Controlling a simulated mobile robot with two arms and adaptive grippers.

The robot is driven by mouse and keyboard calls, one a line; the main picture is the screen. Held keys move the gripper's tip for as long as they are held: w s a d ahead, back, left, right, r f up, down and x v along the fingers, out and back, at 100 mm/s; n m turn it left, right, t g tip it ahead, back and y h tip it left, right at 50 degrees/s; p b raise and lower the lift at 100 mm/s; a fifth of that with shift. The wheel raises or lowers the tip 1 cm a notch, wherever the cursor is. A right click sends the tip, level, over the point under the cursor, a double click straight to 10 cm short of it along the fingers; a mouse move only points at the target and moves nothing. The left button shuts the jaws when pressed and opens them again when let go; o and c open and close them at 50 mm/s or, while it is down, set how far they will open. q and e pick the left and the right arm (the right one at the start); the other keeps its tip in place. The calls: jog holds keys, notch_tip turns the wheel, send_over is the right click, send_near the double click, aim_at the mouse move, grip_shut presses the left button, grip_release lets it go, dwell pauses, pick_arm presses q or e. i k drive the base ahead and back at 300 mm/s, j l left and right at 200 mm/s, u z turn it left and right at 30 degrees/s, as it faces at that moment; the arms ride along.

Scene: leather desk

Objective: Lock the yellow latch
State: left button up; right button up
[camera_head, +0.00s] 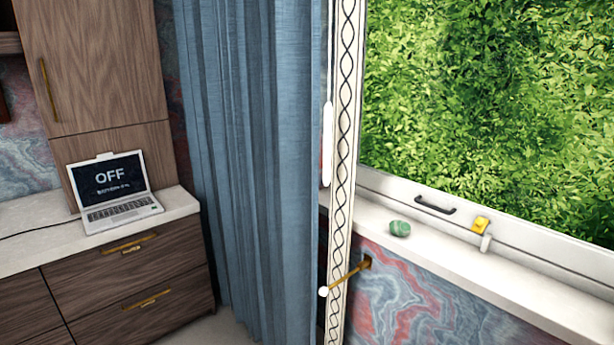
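The yellow latch (480,224) is a small block on the lower frame of the window at the right. A small white piece (485,243) hangs just below it. A black handle (435,205) is fixed to the same frame, left of the latch. I cannot tell from this view whether the latch is locked. Neither of my grippers shows in the head view.
A green lump (400,228) sits on the white window sill (462,262). A patterned vertical strip (341,150) and a blue curtain (250,150) stand left of the window. A brass rod (347,276) sticks out below the sill. A laptop (112,190) stands on the counter at left.

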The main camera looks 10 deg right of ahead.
aim_at(481, 224)
jog(key=z, duration=1.1)
